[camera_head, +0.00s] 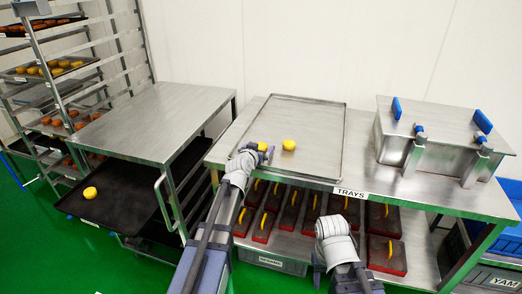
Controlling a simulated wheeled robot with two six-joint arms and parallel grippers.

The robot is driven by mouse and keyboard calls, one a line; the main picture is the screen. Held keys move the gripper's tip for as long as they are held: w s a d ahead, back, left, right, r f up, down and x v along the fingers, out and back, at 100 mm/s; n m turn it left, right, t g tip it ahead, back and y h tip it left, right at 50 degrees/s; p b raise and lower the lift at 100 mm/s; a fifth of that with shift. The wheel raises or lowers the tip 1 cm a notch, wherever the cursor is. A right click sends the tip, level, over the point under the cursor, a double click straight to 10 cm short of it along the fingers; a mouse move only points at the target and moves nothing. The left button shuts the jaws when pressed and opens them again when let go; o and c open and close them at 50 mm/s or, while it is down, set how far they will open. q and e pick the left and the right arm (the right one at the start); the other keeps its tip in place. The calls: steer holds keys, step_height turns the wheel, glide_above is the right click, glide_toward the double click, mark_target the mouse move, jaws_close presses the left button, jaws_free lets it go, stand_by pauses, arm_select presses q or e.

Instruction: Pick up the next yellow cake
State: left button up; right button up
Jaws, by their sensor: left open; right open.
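A yellow cake (289,144) sits on the shallow metal tray (303,112) on the right table. Another yellow cake (262,146) is at the tray's left edge, right at my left gripper's fingertips. My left gripper (259,153) is open, and its fingers partly hide that cake; I cannot tell whether they touch it. A third yellow cake (90,192) sits on a black tray (118,198) that sticks out from below the left table. My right gripper (336,229) is open and empty in front of the right table; its fingertips are hard to make out.
A steel lidded box with blue handles (432,135) stands on the right of the table (362,175). Red trays with yellow handles (380,253) lie on the shelf below. The left table top (155,115) is bare. A rack (60,90) at the left holds trays of cakes.

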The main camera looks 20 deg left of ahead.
mark_target(261, 145)
arm_select(q)
steer(key=shift+w+f, duration=0.25)
steer(key=shift+w, duration=0.4)
steer(key=shift+s, duration=0.1)
steer(key=shift+c, duration=0.2)
steer(key=c, duration=1.4)
steer(key=shift+r, duration=0.1)
step_height(261, 145, up, 10)
steer(key=p, duration=1)
